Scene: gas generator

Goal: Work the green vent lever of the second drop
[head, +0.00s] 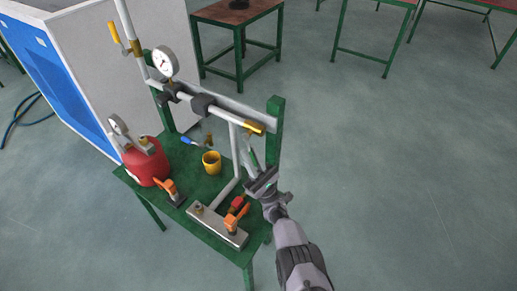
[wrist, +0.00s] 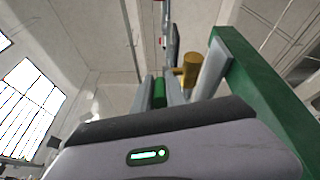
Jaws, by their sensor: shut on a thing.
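The green vent lever (wrist: 159,92) shows as a short green piece between the fingers of my gripper (wrist: 160,84) in the wrist view. The fingers are shut on it from both sides. A brass fitting (wrist: 187,71) stands just right of the fingers, beside a grey pipe.
The bench carries a red vessel (head: 148,163), a yellow cup (head: 211,162), a metal block (head: 208,222) with orange-handled valves, and a blue-handled tool (head: 190,140). A gauge (head: 165,64) stands on the pipework. The floor to the right is clear.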

